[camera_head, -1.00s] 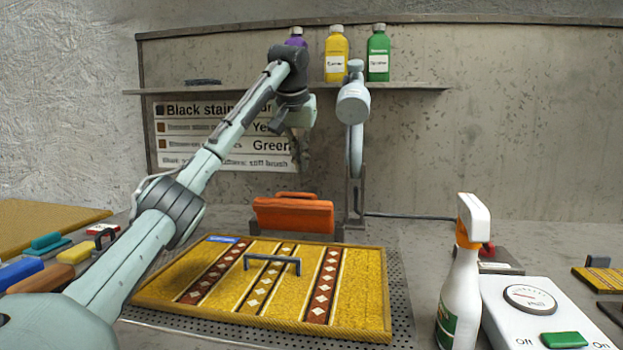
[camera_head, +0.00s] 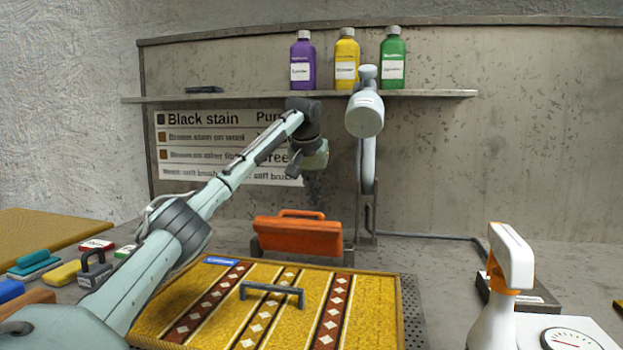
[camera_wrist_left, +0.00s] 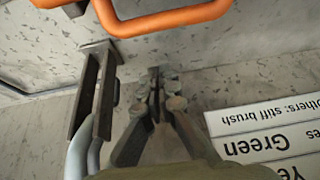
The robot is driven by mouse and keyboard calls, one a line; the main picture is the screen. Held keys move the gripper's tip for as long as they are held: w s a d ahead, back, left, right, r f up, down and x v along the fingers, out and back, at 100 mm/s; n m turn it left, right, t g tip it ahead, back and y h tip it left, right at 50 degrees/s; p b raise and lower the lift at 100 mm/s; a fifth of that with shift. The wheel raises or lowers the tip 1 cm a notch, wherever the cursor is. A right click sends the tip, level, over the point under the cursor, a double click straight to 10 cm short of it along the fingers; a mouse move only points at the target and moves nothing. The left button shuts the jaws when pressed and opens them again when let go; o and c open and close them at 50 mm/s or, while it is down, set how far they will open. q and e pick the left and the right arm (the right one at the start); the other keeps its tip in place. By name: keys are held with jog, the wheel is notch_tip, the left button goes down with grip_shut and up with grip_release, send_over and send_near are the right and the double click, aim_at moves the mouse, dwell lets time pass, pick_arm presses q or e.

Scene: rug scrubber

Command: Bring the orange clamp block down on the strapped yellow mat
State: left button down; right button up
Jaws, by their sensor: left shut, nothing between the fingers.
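The orange clamp block (camera_head: 298,238) stands raised in a dark bracket behind the yellow mat, its bar handle (camera_head: 300,213) on top. The yellow mat (camera_head: 372,310) lies flat on a perforated plate, with patterned brown bands and a grey handle (camera_head: 272,290) across its middle. My left gripper (camera_head: 313,190) is above and behind the clamp block, pointing down in front of the wall, apart from the block. In the left wrist view its fingers (camera_wrist_left: 160,85) are together and empty, with the orange handle (camera_wrist_left: 160,22) ahead of them. My right gripper is out of view.
A grey lamp (camera_head: 364,115) on a post stands just right of the clamp block. A spray bottle (camera_head: 508,270) and a white dial box (camera_head: 580,338) are at right. Brushes and sponges (camera_head: 62,273) lie at left. Bottles (camera_head: 345,62) stand on the shelf above.

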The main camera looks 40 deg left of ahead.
pick_arm(q)
jog(key=s, duration=0.1)
jog(key=s+d, duration=0.1)
jog(key=s+f, duration=0.1)
jog(key=shift+s+d, duration=0.15)
jog(key=shift+d, duration=0.25)
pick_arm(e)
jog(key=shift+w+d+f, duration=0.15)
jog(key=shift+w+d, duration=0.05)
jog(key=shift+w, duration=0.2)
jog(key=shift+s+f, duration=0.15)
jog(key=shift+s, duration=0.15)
